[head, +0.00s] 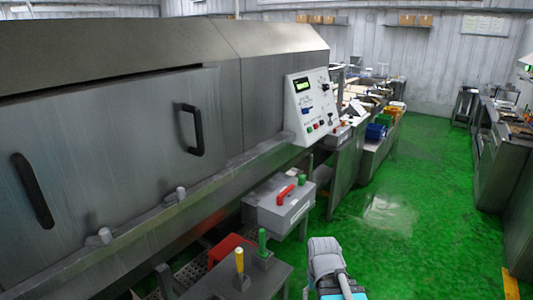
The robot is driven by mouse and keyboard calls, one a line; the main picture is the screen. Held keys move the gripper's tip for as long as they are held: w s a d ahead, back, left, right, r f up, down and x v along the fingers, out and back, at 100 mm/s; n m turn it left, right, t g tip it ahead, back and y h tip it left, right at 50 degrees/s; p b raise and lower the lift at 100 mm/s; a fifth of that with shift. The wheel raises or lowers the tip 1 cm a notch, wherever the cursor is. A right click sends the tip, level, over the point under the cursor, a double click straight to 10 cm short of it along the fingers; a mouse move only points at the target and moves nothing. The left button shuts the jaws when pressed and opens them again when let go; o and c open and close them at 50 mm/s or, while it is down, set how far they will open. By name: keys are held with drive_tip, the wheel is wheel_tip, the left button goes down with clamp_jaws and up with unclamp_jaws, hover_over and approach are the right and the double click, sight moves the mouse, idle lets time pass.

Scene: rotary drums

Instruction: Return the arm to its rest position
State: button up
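Part of my arm (326,264), grey with teal caps, shows at the bottom edge, right of centre. It stands over the green floor and appears clear of the machine and the bench. My gripper is not in view, so its opening and anything in it cannot be seen.
A large steel drum machine (110,120) with black handles fills the left, with a control panel (311,105). A grey box with a red handle (279,203) and a small bench with upright handles (240,284) stand before it. The green floor (410,200) is open. Counters (502,165) line the right.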

wheel_tip(320, 180, down, 7)
drive_tip(key=b, duration=0.5)
drive_tip(key=shift+r, duration=0.15)
idle(0.8)
